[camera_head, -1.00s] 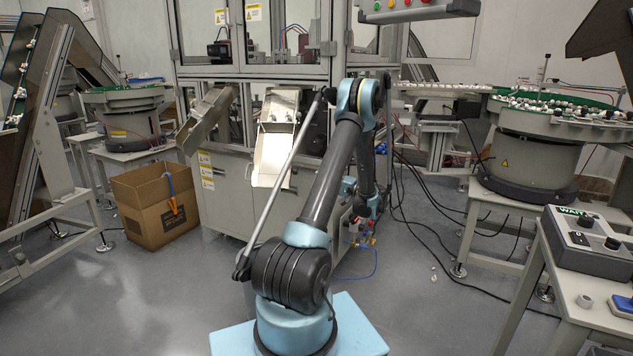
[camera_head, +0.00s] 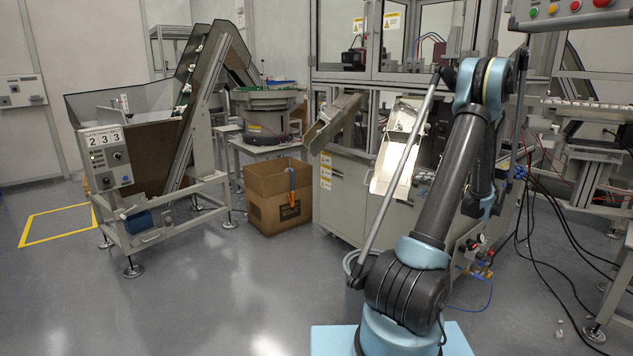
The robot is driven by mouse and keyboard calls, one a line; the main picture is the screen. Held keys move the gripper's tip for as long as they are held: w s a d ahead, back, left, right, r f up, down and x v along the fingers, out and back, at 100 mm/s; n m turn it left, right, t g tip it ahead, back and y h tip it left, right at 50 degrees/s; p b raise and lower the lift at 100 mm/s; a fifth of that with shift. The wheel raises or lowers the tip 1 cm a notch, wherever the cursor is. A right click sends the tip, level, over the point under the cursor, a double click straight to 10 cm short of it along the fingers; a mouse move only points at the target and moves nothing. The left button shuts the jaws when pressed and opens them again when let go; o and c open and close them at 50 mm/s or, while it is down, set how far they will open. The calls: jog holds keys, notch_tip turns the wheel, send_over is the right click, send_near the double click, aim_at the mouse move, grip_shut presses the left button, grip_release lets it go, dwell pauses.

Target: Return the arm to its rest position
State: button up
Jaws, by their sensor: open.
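My arm (camera_head: 450,185) stands right of centre in the head view, on a light blue base at the bottom edge. Its upper link rises, tilted to the right, to a raised elbow (camera_head: 484,82). I cannot make out my gripper; the end of the arm is hidden behind the links. I see nothing held.
The assembly machine (camera_head: 345,190) stands behind my arm, with a metal chute (camera_head: 395,160) at its front. An open cardboard box (camera_head: 272,205) stands left of it. A conveyor feeder (camera_head: 150,170) is at left. The grey floor (camera_head: 190,300) at front left is clear.

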jog(key=s+a+r+n+g+h, duration=0.1)
jog(key=s+a+r+g, duration=0.1)
jog(key=a, duration=0.5)
jog(key=s+a+r+g, duration=0.2)
jog(key=a+r, duration=0.1)
jog(key=a, duration=0.4)
jog(key=s+a+r+n+g+h, duration=0.1)
jog(key=s+a+n+g+h, duration=0.15)
jog(key=s+a, duration=0.9)
jog(key=s+a+f+n+g+h, duration=0.1)
jog(key=s+a+h, duration=0.1)
jog(key=s, duration=0.5)
jog(key=s+a+f+g+h, duration=0.1)
jog(key=s+a+g+h, duration=0.1)
jog(key=s, duration=0.5)
jog(key=s+d+f+n+h, duration=0.1)
jog(key=s+f+h, duration=0.1)
jog(key=s, duration=0.5)
jog(key=s+d+f+n+h, duration=0.1)
jog(key=s+d+f+h, duration=0.1)
jog(key=s+f, duration=0.3)
jog(key=s, duration=0.2)
jog(key=shift+s+d+n, duration=0.15)
jog(key=shift+s+n, duration=0.2)
jog(key=shift+g, duration=0.25)
jog(key=shift+w+f, duration=0.2)
jog(key=shift+w, duration=0.25)
